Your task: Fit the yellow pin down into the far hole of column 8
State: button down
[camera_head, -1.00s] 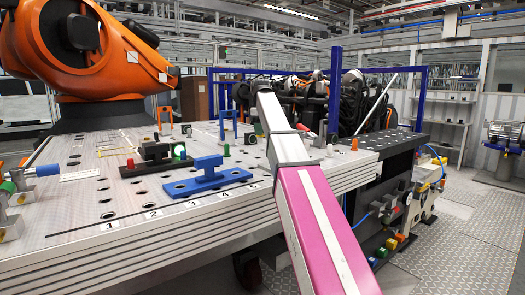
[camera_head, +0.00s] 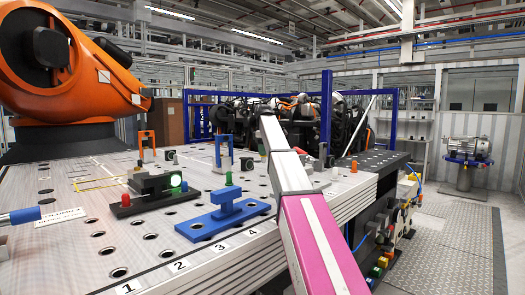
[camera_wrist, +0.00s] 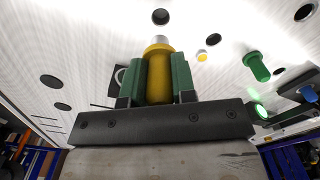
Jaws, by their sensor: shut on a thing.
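The yellow pin (camera_wrist: 158,78) shows in the wrist view, with a pale metallic end. My gripper (camera_wrist: 157,80) is shut on it, with a green pad on each side. A dark hole (camera_wrist: 160,17) in the light plate lies just beyond the pin's pale end in that picture; the pin appears apart from it. In the head view the plate (camera_head: 75,225) carries rows of holes and the labels 1 to 4 along its front. No label 8 can be made out; my arm covers part of the plate. My gripper and the pin are hidden in the head view.
A blue fixture (camera_head: 222,215) and a black fixture (camera_head: 150,190) with red and green parts stand on the plate left of my arm. A green peg (camera_wrist: 257,66) stands right of the pin in the wrist view. A large orange robot (camera_head: 60,70) stands behind.

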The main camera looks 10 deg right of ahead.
aim_at(263, 162)
jog(key=shift+f, duration=2.5)
jog(key=shift+f, duration=0.3)
jog(key=shift+f, duration=1.75)
jog(key=c, duration=0.8)
grip_release()
jog(key=shift+f, duration=0.1)
jog(key=shift+c, duration=0.2)
notch_tip(263, 162, up, 11)
jog(key=shift+f, duration=0.1)
